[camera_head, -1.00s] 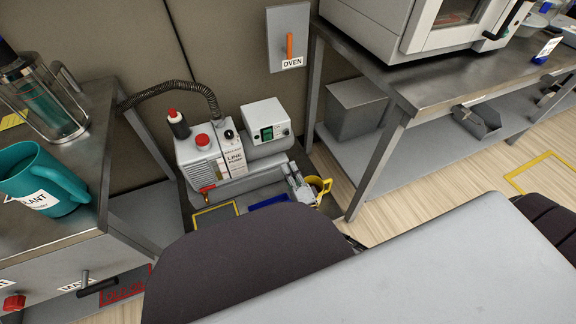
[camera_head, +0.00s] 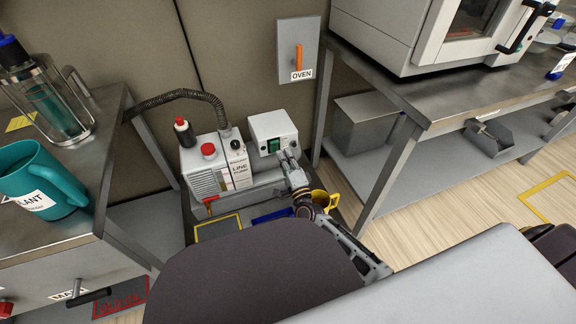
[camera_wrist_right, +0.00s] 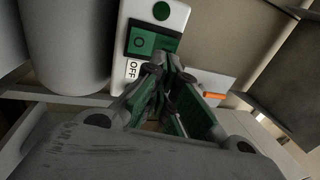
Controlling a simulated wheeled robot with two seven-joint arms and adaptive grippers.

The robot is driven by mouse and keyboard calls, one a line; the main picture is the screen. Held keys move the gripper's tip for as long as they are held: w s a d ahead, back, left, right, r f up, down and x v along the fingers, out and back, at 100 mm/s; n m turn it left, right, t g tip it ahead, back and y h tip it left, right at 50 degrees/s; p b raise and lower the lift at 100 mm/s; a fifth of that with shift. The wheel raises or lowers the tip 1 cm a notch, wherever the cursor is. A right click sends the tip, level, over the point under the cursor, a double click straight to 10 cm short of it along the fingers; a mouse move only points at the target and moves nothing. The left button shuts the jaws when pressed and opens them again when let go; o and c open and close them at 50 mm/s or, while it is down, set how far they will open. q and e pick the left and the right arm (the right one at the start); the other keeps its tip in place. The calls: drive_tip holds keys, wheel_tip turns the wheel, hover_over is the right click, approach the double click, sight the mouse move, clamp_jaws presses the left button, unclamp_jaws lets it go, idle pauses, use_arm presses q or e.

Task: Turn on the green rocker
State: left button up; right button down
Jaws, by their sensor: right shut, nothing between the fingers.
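The green rocker (camera_head: 273,145) is on the front of a white box (camera_head: 262,126) on the pump unit. In the right wrist view the rocker (camera_wrist_right: 142,42) shows a ring mark, with an OFF label (camera_wrist_right: 132,70) beside it and a round green spot above. My right gripper (camera_head: 285,157) is shut and empty, its tips right at the rocker's lower right. In the right wrist view the gripper (camera_wrist_right: 165,70) covers part of the rocker; I cannot tell whether it touches. My left gripper is not in view.
The pump (camera_head: 207,178) with a red knob and a dark hose stands left of the box. A yellow mug (camera_head: 325,200) stands close beside my right gripper. A steel table (camera_head: 400,100) is on the right, and an OVEN switch (camera_head: 298,52) is on the wall.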

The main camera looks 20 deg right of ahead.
sight(274, 147)
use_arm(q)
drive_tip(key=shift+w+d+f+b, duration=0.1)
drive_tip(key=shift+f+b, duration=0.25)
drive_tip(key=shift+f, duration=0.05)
use_arm(e)
drive_tip(key=shift+x, duration=1.1)
drive_tip(key=shift+w, duration=0.1)
use_arm(q)
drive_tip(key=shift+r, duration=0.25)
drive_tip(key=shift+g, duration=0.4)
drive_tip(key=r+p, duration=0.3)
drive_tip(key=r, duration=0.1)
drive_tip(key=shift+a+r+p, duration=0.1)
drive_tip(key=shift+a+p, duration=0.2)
drive_tip(key=shift+p, duration=0.1)
use_arm(e)
drive_tip(key=shift+w+r+g, duration=0.15)
drive_tip(key=shift+w+g, duration=0.15)
drive_tip(key=shift+g, duration=0.2)
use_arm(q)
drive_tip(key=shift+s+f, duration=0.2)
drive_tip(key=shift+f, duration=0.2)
